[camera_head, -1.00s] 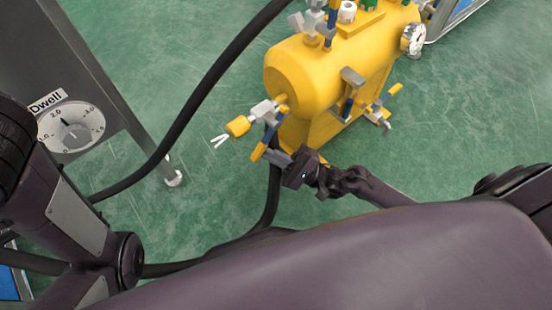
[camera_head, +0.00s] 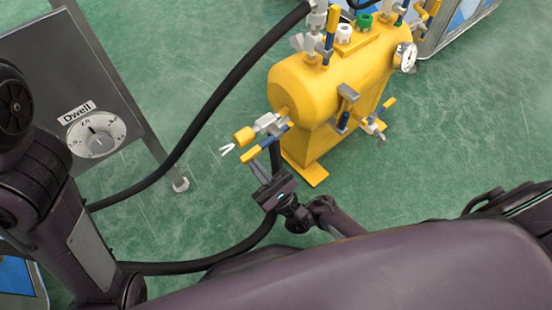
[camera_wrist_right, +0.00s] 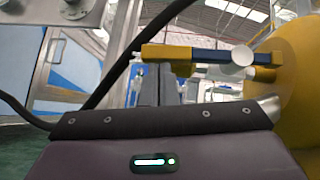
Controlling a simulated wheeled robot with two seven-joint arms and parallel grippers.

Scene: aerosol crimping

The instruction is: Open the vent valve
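The vent valve sits on a short grey pipe at the near left end of the yellow tank (camera_head: 305,90), with a yellow cap (camera_head: 244,136) at the pipe's outer end. Its blue lever with a yellow tip (camera_head: 252,154) lies nearly along the pipe. My right gripper (camera_head: 259,170) is just below the lever's yellow tip. In the right wrist view, the lever (camera_wrist_right: 205,55) crosses level just above the grey fingers (camera_wrist_right: 166,85). The fingers stand close together; whether they touch the lever or are shut is unclear. My left arm shows at the left, but its gripper is out of view.
A black hose (camera_head: 225,85) arcs left of the tank. A Dwell dial (camera_head: 96,135) is on a grey stand at the left. A gauge (camera_head: 405,57) and other blue-yellow levers (camera_head: 375,117) are on the tank.

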